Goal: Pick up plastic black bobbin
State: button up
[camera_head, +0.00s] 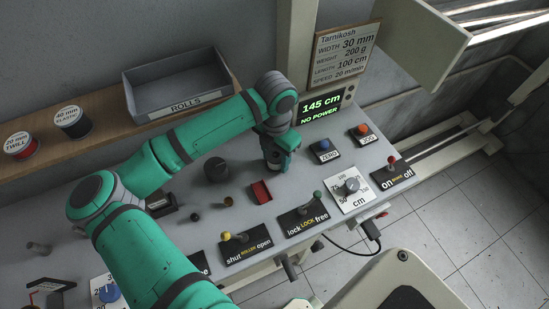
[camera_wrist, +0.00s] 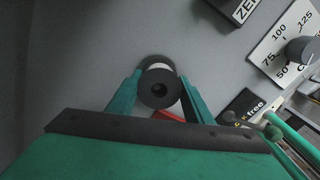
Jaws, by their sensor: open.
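The black bobbin (camera_wrist: 147,90) shows in the wrist view as a dark round disc with a centre hole. A paler ring (camera_wrist: 158,61) shows behind its upper edge. The bobbin lies between the two green fingers of my gripper (camera_wrist: 160,80), one on each side, and the fingers are open. I cannot tell whether either finger touches it. In the head view my gripper (camera_head: 278,160) points down close to the grey worktop, and the bobbin there is mostly hidden by it.
A red open box (camera_head: 261,191) lies just in front of my gripper, and a dark cylinder (camera_head: 216,169) stands to its left. Levers labelled roller (camera_head: 228,238) and lock (camera_head: 317,198) stand nearer. A display (camera_head: 321,108) and blue button (camera_head: 324,146) are close on the right.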

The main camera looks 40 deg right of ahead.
jog(key=shift+w+d+f, duration=0.1)
jog(key=shift+w+d, duration=0.1)
jog(key=shift+d, duration=0.45)
jog(key=shift+a, duration=0.35)
jog(key=shift+w, duration=0.15)
jog(key=shift+c, duration=0.7)
jog(key=shift+r, duration=0.2)
jog(key=c, duration=0.5)
